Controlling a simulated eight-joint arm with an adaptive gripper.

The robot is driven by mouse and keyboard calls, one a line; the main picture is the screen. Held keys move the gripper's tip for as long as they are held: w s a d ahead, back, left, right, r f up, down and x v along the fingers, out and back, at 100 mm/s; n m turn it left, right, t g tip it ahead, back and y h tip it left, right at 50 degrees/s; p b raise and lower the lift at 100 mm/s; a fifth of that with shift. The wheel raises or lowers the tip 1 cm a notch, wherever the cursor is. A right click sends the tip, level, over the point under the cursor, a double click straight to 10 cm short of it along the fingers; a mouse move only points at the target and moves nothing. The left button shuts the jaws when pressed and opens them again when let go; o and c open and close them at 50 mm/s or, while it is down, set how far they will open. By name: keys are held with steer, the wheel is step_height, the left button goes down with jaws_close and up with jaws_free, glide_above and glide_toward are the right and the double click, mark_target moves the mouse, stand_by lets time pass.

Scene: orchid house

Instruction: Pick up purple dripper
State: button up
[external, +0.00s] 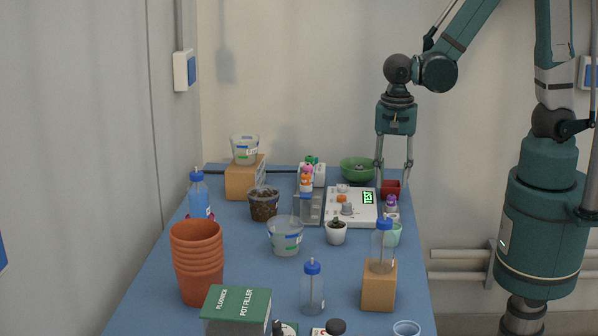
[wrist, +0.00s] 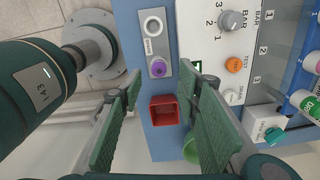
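The purple dripper, with a round purple top (wrist: 158,68), stands in a grey holder (wrist: 146,44) beside a white-topped piece (wrist: 153,26) in the wrist view. In the external view a small purple-topped item (external: 391,203), which looks like the same dripper, stands in front of the red box. My gripper (external: 394,184) points down at the table's right side, near the red box. In the wrist view its two green fingers (wrist: 159,74) are spread wide with nothing between them. The purple top lies in line with the gap, just past the fingertips.
The red box (wrist: 165,110) and green bowl (external: 357,169) are close by. The white control box (external: 350,207) stands left of the purple item. A clear blue-capped bottle (external: 382,242) on a wooden block (external: 379,285) stands in front. The table edge is close on the right.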

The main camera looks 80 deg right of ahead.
mark_target(394, 196)
steer(key=shift+f, duration=0.25)
steer(key=shift+s+f+b, duration=0.1)
steer(key=shift+f+b, duration=0.5)
steer(key=shift+f, duration=1.9)
steer(key=shift+c, duration=0.3)
steer(key=c, duration=0.7)
